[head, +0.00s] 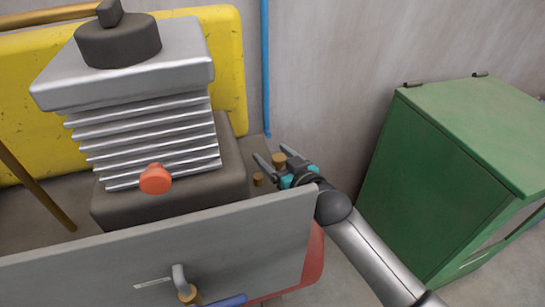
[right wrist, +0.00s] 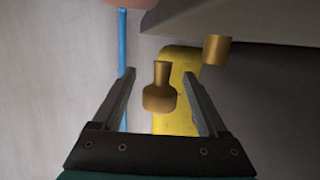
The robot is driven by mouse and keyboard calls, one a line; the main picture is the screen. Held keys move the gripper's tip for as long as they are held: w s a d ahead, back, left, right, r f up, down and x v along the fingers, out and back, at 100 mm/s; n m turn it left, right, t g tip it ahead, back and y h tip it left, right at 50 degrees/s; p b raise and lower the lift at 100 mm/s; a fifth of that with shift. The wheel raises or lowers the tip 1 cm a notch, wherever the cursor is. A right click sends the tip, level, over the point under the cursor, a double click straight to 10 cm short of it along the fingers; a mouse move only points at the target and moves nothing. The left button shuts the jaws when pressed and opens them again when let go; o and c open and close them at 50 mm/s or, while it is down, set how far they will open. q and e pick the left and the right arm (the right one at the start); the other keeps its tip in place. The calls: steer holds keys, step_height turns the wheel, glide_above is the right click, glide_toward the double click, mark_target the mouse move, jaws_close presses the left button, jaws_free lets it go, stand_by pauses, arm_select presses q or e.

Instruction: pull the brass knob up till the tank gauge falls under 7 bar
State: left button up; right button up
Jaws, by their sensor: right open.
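A brass knob (head: 279,160) stands beyond the grey panel, right of the compressor. In the right wrist view the brass knob (right wrist: 160,98), with a narrow neck and wider body, shows between my right gripper's fingers, with a gap on both sides. My right gripper (head: 270,153) is open and empty around it; it also shows in the right wrist view (right wrist: 157,73). A second, smaller brass piece (head: 258,179) sits beside it and also shows in the right wrist view (right wrist: 216,50). No tank gauge face is visible. My left gripper is out of view.
The finned compressor (head: 150,110) with an orange-red cap (head: 155,179) is at the left. A grey panel (head: 190,240) crosses in front, with a red tank (head: 314,262) behind it. A green cabinet (head: 440,160) stands right. A blue pipe (head: 265,70) runs down the wall.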

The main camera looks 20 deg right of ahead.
steer(key=shift+w+a+f, duration=0.1)
steer(key=shift+w, duration=0.3)
steer(key=shift+c, duration=0.2)
jaws_close()
stand_by(0.3)
